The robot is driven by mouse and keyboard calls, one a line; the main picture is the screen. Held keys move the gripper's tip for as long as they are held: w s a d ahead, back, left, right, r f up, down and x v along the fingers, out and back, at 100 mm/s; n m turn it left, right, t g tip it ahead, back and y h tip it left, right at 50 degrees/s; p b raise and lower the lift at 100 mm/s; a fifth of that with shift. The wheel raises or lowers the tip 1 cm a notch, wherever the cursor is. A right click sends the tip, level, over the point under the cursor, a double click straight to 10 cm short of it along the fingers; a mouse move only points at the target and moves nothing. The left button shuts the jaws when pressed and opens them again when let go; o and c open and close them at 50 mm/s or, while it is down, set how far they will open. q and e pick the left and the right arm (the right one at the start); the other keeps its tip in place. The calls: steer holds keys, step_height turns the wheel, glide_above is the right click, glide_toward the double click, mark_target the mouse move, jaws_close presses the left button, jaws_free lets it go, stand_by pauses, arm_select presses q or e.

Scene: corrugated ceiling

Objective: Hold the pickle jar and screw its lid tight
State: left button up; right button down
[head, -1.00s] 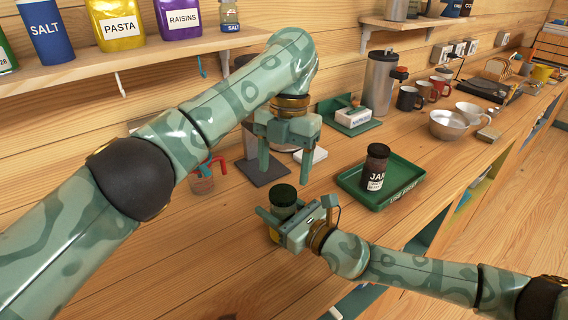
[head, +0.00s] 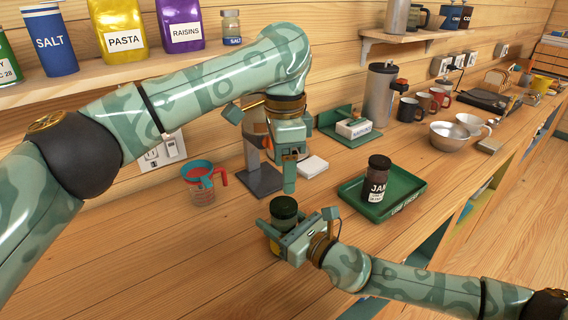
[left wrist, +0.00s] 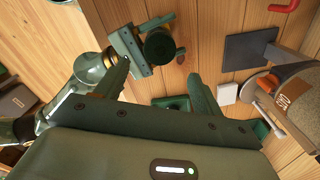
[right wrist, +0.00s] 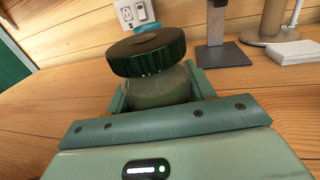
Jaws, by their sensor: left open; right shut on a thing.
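The pickle jar (right wrist: 160,88) is a greenish glass jar with a dark green ribbed lid (right wrist: 148,54) on its top. In the right wrist view the lid looks slightly tilted; I cannot tell whether it is threaded. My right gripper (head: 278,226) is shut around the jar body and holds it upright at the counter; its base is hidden. My left gripper (head: 290,188) is open and empty, pointing down, above and just behind the jar. In the left wrist view the lid (left wrist: 160,47) shows beyond the open fingers, between them and apart from them.
A green tray (head: 407,205) with a dark labelled jar (head: 377,180) stands right of the grippers. A red-handled measuring cup (head: 203,187), a dark stand base (head: 262,181) and a white block (head: 313,166) lie behind. The front left counter is clear.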

mark_target(284, 204)
arm_select(q)
steer(key=shift+n, duration=0.3)
steer(key=shift+f, duration=4)
steer(key=c, duration=1)
steer(key=o, duration=1.1)
steer(key=shift+o, duration=0.2)
